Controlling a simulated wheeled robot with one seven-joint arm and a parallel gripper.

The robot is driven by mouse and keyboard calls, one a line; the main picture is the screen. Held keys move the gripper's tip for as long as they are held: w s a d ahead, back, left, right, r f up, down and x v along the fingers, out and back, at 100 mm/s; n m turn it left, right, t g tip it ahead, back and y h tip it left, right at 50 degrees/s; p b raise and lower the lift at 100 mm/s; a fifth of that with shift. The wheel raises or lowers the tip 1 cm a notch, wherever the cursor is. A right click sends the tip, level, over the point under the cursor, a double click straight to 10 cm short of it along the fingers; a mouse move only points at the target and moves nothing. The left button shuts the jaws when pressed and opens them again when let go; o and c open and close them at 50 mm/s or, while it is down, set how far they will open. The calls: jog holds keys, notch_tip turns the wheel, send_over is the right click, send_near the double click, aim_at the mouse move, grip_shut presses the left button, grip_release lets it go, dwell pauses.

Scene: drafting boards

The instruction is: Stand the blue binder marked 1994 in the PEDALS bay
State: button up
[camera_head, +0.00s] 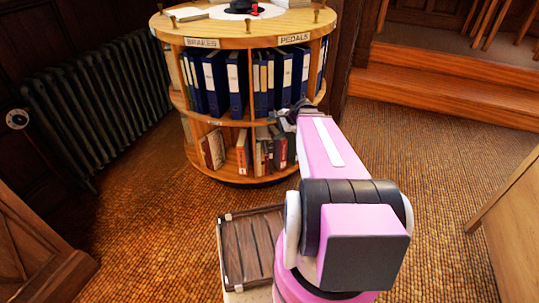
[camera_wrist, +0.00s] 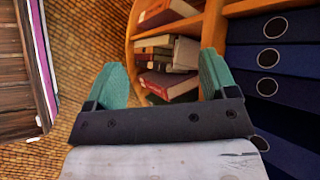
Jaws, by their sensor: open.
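A round wooden bookcase (camera_head: 215,28) has a BRAKES label (camera_head: 202,43) and a PEDALS label (camera_head: 294,39) on its top rim. Blue binders (camera_head: 214,84) stand in the upper bay under BRAKES, and more blue binders (camera_head: 287,77) stand under PEDALS. Several dark blue binders (camera_wrist: 285,90) fill the right of the wrist view. No 1994 mark is legible, so I cannot tell which binder it is. My gripper (camera_wrist: 162,70) is open and empty, its teal fingers apart. In the head view it is mostly hidden by my pink arm, near the bookcase's front right.
Books (camera_head: 214,150) stand on the lower shelf; several books (camera_wrist: 172,68) show beyond my fingers. A dark slatted wooden tray (camera_head: 250,243) lies left of my arm. A radiator (camera_head: 95,105) is at left, wooden steps (camera_head: 450,83) at right.

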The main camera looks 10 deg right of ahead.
jog(key=s+a+f+n+g+h, duration=0.1)
jog(key=s+a+n+g+h, duration=0.1)
jog(key=s+n, duration=0.4)
jog(key=s+a+f+n+g+h, duration=0.2)
jog(key=s+a+n+h, duration=0.2)
jog(key=s+n, duration=0.3)
jog(key=shift+s+f+n+g+h, duration=0.25)
jog(key=shift+n+g+h, duration=0.15)
jog(key=shift+h, duration=0.5)
